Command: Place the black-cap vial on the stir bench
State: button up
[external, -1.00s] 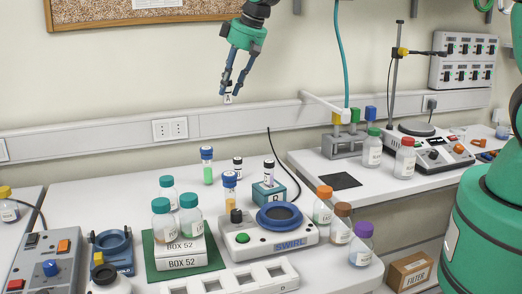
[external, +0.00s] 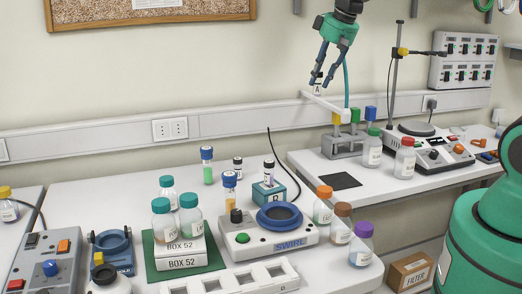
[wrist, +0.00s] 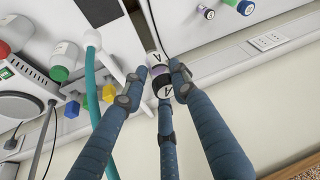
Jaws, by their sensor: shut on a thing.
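My gripper (external: 317,80) is shut on a small vial labelled A (external: 317,89), held high in front of the back wall. The bench on the right (external: 313,165), apparently the stir bench, carries a dark square mat (external: 340,180) and a stirrer (external: 415,143). The vial is above and behind this bench's left part, apart from it.
A rack with coloured blocks (external: 344,145) and a teal hose are close below and beside my gripper. Green-cap (external: 372,150) and red-cap (external: 404,160) bottles stand near the stirrer. A SWIRL device (external: 245,240) is on the front bench. The mat's top is clear.

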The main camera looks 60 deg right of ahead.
jog(key=s+d+f+m+h+b, duration=0.1)
jog(key=s+d+f+m+b, duration=0.15)
jog(key=s, duration=0.85)
jog(key=s+d+f+m+b, duration=0.1)
jog(key=s+f+b, duration=0.25)
jog(key=s, duration=0.65)
notch_tip(320, 180, down, 17)
jog(key=shift+g, duration=0.3)
jog(key=shift+w+d, duration=0.1)
jog(key=b, duration=0.2)
send_over(347, 170)
jog(key=shift+d+f, duration=0.1)
jog(key=shift+f, duration=0.7)
jog(key=shift+f, duration=0.1)
jog(key=shift+f+b, duration=0.8)
jog(key=shift+f, duration=0.9)
